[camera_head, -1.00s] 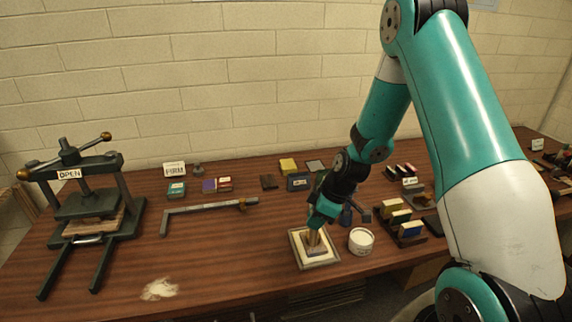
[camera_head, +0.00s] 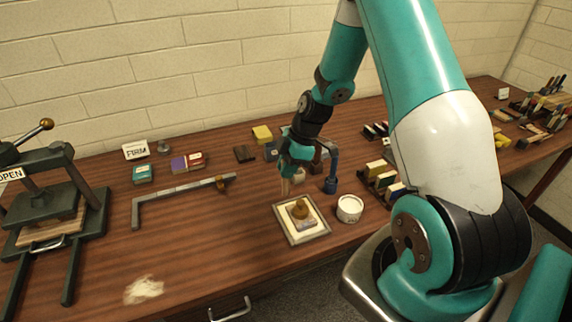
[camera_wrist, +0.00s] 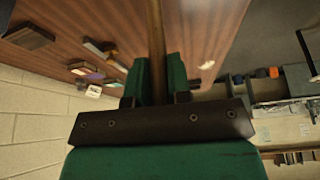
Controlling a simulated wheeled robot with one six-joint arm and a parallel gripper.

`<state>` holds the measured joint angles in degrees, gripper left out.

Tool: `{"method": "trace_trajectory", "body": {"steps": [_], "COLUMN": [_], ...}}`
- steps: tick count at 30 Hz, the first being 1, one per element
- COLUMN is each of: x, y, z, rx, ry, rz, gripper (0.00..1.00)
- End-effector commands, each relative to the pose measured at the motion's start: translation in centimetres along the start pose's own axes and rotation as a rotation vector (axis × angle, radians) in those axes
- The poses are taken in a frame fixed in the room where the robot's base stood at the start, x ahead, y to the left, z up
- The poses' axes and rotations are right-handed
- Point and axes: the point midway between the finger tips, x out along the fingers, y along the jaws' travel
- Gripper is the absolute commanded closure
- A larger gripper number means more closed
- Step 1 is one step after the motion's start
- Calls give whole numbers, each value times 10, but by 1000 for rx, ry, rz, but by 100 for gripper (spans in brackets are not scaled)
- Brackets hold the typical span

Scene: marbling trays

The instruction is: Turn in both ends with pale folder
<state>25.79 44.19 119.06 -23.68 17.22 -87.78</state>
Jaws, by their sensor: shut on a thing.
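My gripper (camera_head: 288,165) is shut on a slim tan stick, which I take to be the pale folder (camera_head: 285,186). It points down from the jaws. In the wrist view the folder (camera_wrist: 155,30) runs out between the green fingers (camera_wrist: 157,85). A pale-rimmed square tray (camera_head: 283,225) on the table holds a small block (camera_head: 302,224) with a round brown knob (camera_head: 300,209) on top. My gripper is behind this tray, apart from the block. Whether the block's ends are turned in is too small to tell.
A press (camera_head: 45,205) marked OPEN is at left. A metal bar (camera_head: 180,190) and small books (camera_head: 187,162) lie behind. The table's middle left is mostly clear.

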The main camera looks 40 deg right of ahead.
Motion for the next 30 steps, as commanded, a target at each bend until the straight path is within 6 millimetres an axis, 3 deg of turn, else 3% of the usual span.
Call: {"method": "trace_trajectory", "body": {"steps": [14, 30], "x": [1, 15], "y": [0, 0], "z": [0, 6], "rx": [0, 0], "ry": [0, 0], "rz": [1, 0], "gripper": [100, 100]}}
